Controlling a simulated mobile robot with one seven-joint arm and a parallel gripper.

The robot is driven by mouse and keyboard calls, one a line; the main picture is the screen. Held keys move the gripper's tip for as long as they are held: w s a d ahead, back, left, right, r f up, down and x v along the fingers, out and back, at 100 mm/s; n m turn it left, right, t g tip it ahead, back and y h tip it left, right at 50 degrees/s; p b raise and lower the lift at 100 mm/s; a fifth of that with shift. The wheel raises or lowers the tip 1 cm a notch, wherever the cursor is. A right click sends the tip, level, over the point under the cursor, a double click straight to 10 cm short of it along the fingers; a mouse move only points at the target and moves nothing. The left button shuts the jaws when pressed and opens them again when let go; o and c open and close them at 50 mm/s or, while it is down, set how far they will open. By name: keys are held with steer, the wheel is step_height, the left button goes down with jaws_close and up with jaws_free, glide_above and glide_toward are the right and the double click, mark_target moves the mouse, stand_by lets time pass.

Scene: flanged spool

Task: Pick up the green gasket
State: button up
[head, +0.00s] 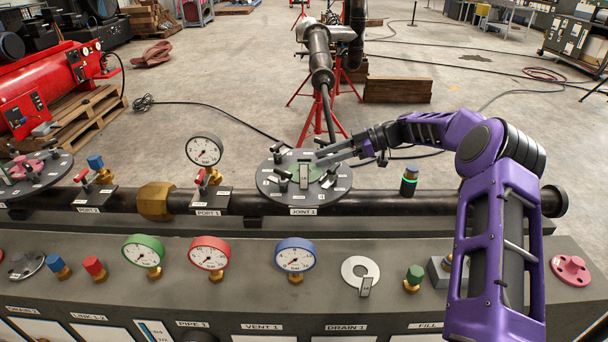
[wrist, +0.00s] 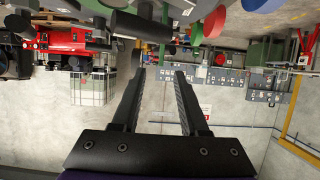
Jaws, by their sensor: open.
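The green gasket (head: 328,181) lies on the round grey flange (head: 265,188) labelled JOINT 1 in the head view. It is partly covered by a grey upright tab and by dark clamps around it. My gripper (head: 322,152) reaches in from the right, over the far right side of the flange, with its fingertips close to the gasket. Whether it touches the gasket I cannot tell. In the wrist view my gripper (wrist: 160,75) is open, with a clear gap between the fingers. A green shape (wrist: 197,34) shows beyond the right finger there; I cannot tell whether it is the gasket.
A pressure gauge (head: 204,151) stands left of the flange on the dark pipe (head: 390,203).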

mark_target(304, 163)
steer(key=x, duration=0.5)
steer(key=shift+d, duration=0.1)
jaws_close()
stand_by(1.2)
